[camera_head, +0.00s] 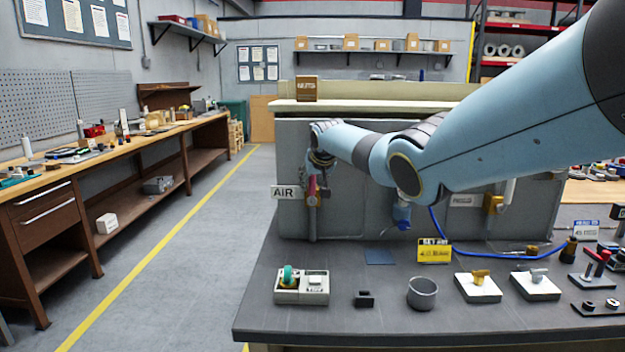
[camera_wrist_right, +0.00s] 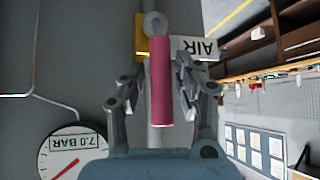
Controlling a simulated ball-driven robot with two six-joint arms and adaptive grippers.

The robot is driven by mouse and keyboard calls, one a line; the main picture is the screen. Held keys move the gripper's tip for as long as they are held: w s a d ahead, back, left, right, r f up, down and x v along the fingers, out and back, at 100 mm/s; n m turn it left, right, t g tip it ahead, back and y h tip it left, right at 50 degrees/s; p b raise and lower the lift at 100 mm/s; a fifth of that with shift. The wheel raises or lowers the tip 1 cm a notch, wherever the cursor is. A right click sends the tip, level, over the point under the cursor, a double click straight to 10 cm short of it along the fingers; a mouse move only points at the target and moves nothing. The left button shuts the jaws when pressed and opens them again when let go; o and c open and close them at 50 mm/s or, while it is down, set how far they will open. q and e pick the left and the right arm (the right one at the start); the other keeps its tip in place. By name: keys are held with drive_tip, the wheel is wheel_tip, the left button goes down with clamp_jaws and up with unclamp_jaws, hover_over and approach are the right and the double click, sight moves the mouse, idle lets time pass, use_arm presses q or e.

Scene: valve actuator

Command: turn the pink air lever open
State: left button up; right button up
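The pink air lever (camera_head: 312,187) is at the left end of the grey panel, beside the AIR label (camera_head: 285,192). My right arm reaches across from the upper right, and its gripper (camera_head: 318,165) is at the lever's upper part. In the right wrist view the pink lever (camera_wrist_right: 161,82) lies lengthwise between the two fingers of my right gripper (camera_wrist_right: 158,85). The fingers are open, with a gap on each side of the lever. A round grey pivot and a yellow valve body (camera_wrist_right: 141,35) show at its far end. My left gripper is not in view.
A pressure gauge (camera_wrist_right: 72,152) reading 7.0 BAR is near the gripper. The bench (camera_head: 350,327) below holds a box with a green knob (camera_head: 301,287), a grey cup (camera_head: 422,293) and several small valves. A blue hose (camera_head: 470,250) runs along the panel's foot.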

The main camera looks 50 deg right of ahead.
drive_tip(key=shift+o, duration=0.6)
drive_tip(key=shift+r, duration=0.2)
drive_tip(key=shift+r, duration=0.1)
drive_tip(key=shift+s+r, duration=0.15)
drive_tip(key=shift+r, duration=0.05)
drive_tip(key=v, duration=1.1)
drive_tip(key=shift+a, duration=0.15)
